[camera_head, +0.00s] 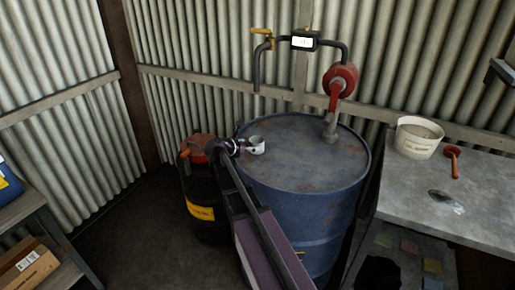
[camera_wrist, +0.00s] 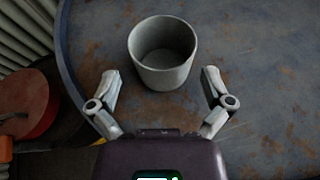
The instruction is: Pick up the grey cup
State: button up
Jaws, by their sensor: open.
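The grey cup (camera_wrist: 163,78) stands upright and empty on the rusty top of the blue drum (camera_wrist: 262,95), near the drum's edge. In the head view the cup (camera_head: 257,144) shows at the left side of the drum top (camera_head: 305,170), partly hidden by my gripper (camera_head: 240,147). In the wrist view my gripper (camera_wrist: 160,90) is open. Its two fingers are spread to the left and right of the cup's near side, and the cup lies just ahead, mostly beyond the fingertips. I see no contact between the fingers and the cup.
A red pump (camera_head: 341,80) rises from the back of the drum. A dark container with a red lid (camera_head: 200,148) stands left of the drum. A workbench (camera_head: 440,190) with a white bucket (camera_head: 416,142) and an orange-red tool (camera_head: 453,160) is at right. Corrugated walls close the back.

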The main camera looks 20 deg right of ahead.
jog(key=shift+b+x, duration=1.05)
jog(key=shift+x, duration=1.6)
jog(key=shift+s, duration=0.1)
jog(key=c, duration=0.9)
